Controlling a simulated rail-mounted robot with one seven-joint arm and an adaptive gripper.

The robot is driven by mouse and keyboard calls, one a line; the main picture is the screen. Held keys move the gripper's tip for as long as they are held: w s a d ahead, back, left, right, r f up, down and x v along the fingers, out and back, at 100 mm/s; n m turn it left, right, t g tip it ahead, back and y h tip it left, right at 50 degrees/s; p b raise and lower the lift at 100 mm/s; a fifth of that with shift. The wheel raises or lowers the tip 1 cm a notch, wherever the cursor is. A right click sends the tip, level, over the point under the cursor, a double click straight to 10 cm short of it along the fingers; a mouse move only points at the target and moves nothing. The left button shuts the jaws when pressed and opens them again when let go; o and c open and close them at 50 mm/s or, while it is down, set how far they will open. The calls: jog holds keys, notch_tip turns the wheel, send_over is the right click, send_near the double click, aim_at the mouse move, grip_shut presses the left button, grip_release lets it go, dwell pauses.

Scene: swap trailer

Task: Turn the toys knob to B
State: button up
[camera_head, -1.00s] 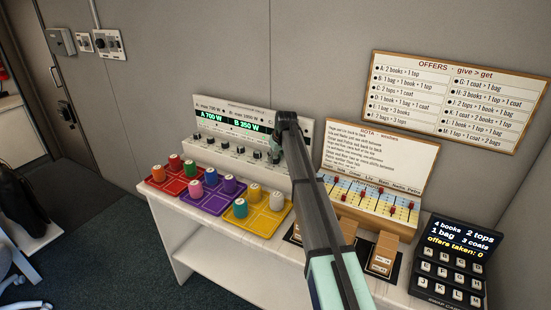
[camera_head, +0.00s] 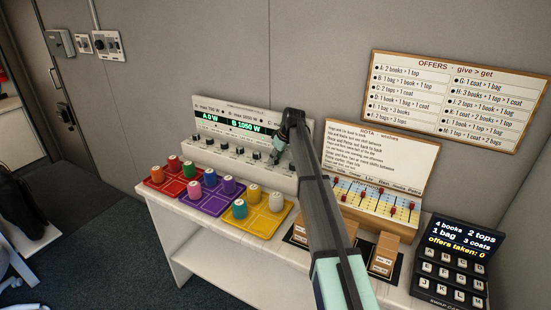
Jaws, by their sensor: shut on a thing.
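The knob panel (camera_head: 230,165) is a pale sloped console at the back of the table, with a row of small dark knobs (camera_head: 224,147). Its green display (camera_head: 242,127) reads A 0 W and B 1050 W; a third reading at the right is hidden by my arm. My gripper (camera_head: 276,157) is down at the right end of the knob row, small and partly covered by my arm. It is shut on a knob there, which is mostly hidden. The knob labels are too small to read, so I cannot tell which knob is the toys one.
Red (camera_head: 168,182), purple (camera_head: 205,203) and yellow (camera_head: 262,222) trays with coloured pegs lie in front of the panel. A rota board (camera_head: 378,160) with red sliders and a black keypad (camera_head: 449,262) stand to the right. An offers board (camera_head: 455,97) hangs on the wall.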

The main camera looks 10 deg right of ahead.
jog(key=o, duration=1.1)
jog(key=shift+o, duration=0.2)
jog(key=v, duration=1.2)
